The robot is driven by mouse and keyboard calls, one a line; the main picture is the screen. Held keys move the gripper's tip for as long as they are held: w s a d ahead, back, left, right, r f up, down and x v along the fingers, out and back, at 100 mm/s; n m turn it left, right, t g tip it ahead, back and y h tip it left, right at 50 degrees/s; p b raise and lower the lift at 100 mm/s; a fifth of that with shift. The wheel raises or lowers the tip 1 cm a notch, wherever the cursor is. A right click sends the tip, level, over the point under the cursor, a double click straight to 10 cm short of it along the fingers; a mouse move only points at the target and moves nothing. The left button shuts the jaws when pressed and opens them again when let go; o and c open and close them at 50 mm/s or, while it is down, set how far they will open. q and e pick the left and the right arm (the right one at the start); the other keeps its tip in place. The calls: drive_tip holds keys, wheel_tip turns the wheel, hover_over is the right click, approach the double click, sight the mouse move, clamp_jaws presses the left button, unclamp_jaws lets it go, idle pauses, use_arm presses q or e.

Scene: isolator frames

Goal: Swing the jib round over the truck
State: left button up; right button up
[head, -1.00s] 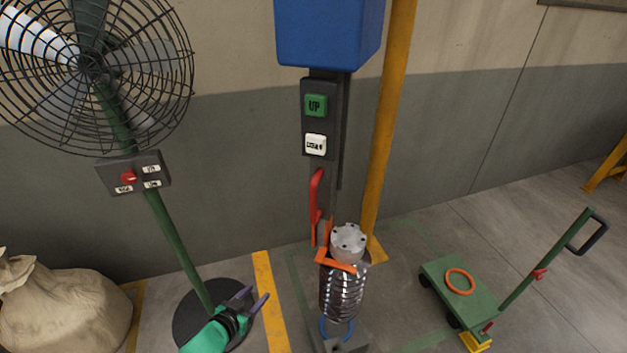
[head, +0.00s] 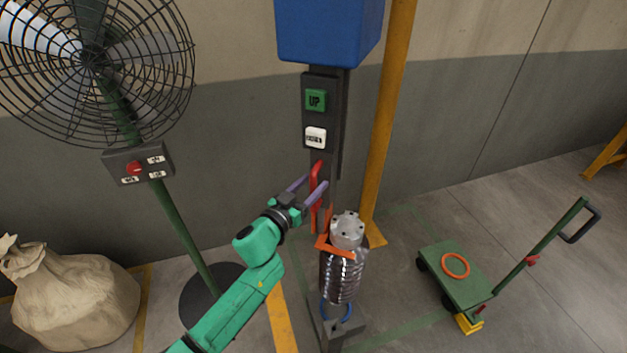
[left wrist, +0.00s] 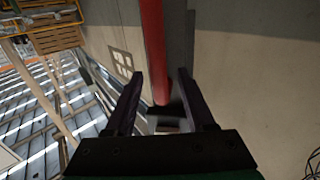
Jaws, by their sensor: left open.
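A blue box (head: 328,30) hangs at the top, with a dark control bar below it bearing a green UP button (head: 315,100) and a white button (head: 315,138). A red upright handle (head: 316,172) is on the bar's lower part. My left gripper (head: 309,189) is open at this handle; in the left wrist view the red handle (left wrist: 152,50) runs between its two fingers. A ribbed metal cylinder (head: 341,275) stands below, an orange piece (head: 336,248) at its top. The green truck (head: 452,280) stands to the right. My right gripper is out of view. The jib arm itself is not visible.
A yellow post (head: 385,130) rises just right of the bar. A fan (head: 90,60) on a green stand with a switch box (head: 138,165) is at left, beside a sack (head: 75,305). An orange ring (head: 455,265) lies on the truck. Floor between cylinder and truck is clear.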

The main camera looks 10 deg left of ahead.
use_arm(q)
drive_tip(key=shift+w+d, duration=0.2)
drive_tip(key=shift+w, duration=0.3)
clamp_jaws()
idle(1.1)
